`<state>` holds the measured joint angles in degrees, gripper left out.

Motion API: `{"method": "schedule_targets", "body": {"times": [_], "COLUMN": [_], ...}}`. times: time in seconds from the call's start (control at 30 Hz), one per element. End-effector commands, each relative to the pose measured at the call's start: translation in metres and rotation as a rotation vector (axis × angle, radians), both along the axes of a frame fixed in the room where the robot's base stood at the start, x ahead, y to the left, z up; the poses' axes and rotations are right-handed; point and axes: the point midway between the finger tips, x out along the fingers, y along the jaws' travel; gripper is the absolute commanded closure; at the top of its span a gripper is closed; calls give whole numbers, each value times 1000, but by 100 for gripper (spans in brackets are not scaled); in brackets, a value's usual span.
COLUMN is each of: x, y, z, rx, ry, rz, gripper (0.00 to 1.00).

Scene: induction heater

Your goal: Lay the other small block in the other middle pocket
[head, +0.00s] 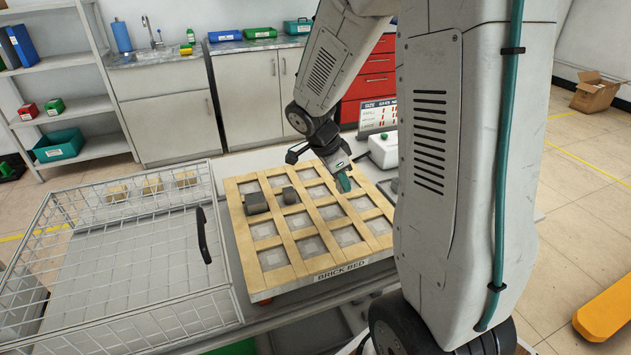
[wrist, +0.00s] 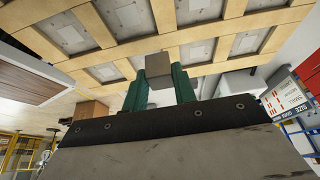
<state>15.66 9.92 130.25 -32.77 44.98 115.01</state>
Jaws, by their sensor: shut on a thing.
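The brick bed (head: 325,268) is a tray with a light wooden grid of square pockets. A larger dark block (head: 257,203) and a small dark block (head: 290,195) sit in it at the left and back-left. My gripper (head: 343,182), with teal fingers, is over the bed's right-middle part. In the wrist view it is shut on a small grey-brown block (wrist: 158,64), held between the fingertips. In that view the wooden grid (wrist: 118,45) and its pale pockets lie beyond the block. The held block cannot be made out in the head view. Its gap to the bed is unclear.
A wire basket (head: 215,262) with a black handle stands left of the bed, with several tan blocks (head: 152,186) along its back. A white box with a green button (head: 384,151) and a size board (head: 378,116) stand behind the bed at the right.

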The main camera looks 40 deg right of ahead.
Motion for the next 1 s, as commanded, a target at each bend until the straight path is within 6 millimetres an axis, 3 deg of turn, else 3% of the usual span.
{"method": "schedule_targets", "body": {"times": [0.1,0.3,0.5,0.73,1.0], "x": [31,61,74,73,73], "y": [10,18,21,21,21], "z": [-4,-6,-7,-40,-42], "rx": [0,-1,0,0,0], "ry": [1,1,-1,3,0], "rz": [4,2,1,1,0], "gripper": [100,100,100,100,100]}}
